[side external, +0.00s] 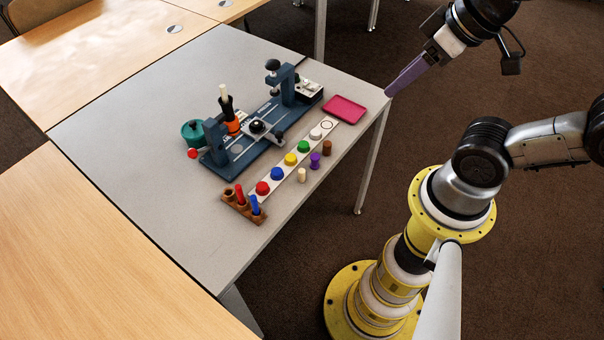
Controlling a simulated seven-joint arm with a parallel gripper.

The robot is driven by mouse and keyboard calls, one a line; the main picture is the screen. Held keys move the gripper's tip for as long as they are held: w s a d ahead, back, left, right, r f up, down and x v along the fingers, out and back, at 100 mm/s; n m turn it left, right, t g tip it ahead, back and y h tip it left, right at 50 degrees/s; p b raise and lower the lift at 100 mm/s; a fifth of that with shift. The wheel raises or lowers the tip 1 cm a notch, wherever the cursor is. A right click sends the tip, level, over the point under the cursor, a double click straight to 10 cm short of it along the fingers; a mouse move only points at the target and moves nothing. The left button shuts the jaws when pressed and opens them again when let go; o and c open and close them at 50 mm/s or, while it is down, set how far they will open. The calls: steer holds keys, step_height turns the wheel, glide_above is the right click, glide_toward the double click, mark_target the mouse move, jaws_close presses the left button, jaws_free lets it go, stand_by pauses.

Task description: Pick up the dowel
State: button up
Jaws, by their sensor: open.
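My gripper (391,93), with long purple fingers, is in the air at the upper right, by the grey table's right corner, and is empty. I cannot tell for certain which thing is the dowel. A short cream peg (301,175) stands upright near the table's front edge, left of my gripper. A purple peg (315,160) and a brown peg (327,148) stand beside it in a line. A brown wooden rack (237,210) at the front left holds a red upright peg (240,195) and a blue one (255,205).
A white strip (250,199) with several coloured knobs lies behind the loose pegs. A blue fixture (240,150) with upright posts stands further back. A pink tray (344,108) lies at the right, and a teal pot (195,133) at the left. The table's left part is clear.

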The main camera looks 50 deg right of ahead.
steer(key=n+g, duration=0.6)
steer(key=n, duration=1)
glide_above(302, 170)
step_height(302, 170, down, 20)
step_height(302, 170, down, 7)
steer(key=shift+s+d+r, duration=0.1)
steer(key=shift+d, duration=0.05)
steer(key=shift+a+f, duration=0.2)
steer(key=shift+f, duration=2.8)
